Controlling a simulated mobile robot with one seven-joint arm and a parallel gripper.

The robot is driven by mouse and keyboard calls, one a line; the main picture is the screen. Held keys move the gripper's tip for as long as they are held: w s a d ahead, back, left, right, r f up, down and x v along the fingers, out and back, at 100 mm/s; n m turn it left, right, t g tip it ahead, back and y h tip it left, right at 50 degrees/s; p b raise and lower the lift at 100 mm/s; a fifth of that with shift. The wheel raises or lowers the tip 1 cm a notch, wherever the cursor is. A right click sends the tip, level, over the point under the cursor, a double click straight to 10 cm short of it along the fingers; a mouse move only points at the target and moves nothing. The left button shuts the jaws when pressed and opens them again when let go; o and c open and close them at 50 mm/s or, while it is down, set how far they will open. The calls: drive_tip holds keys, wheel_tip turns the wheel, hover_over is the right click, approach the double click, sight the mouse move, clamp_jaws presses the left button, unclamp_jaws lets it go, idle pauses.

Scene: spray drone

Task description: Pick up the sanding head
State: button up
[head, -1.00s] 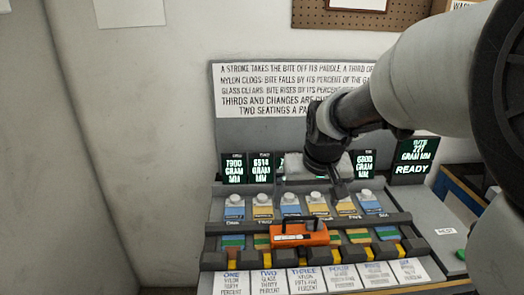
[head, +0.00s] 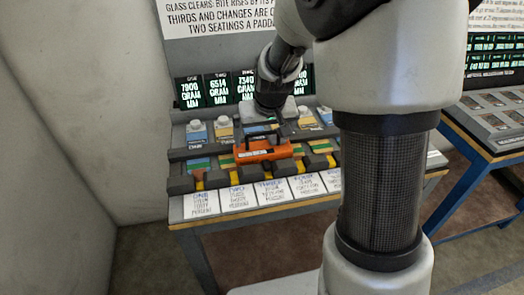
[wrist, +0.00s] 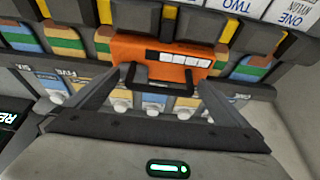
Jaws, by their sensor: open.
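The sanding head appears to be the orange block (head: 262,151) with a black top handle. It lies across the dark rail of the sloped bench, over the middle slots. In the wrist view the orange block (wrist: 155,57) shows a row of white squares, and its black handle faces me. My gripper (head: 284,128) is open just above and behind it in the head view. In the wrist view my gripper's fingertips (wrist: 163,79) stand apart, one toward each end of the handle. I cannot tell whether they touch it. Nothing is visibly held.
The bench has a dark rail (head: 205,151), white knobs (head: 195,126) and numbered label cards (head: 240,196). Several lit readouts (head: 218,89) stand behind. A second blue-framed table (head: 460,160) is at the right. A wall closes the left side.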

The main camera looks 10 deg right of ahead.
drive_tip(key=shift+r, duration=0.1)
drive_tip(key=c, duration=2.1)
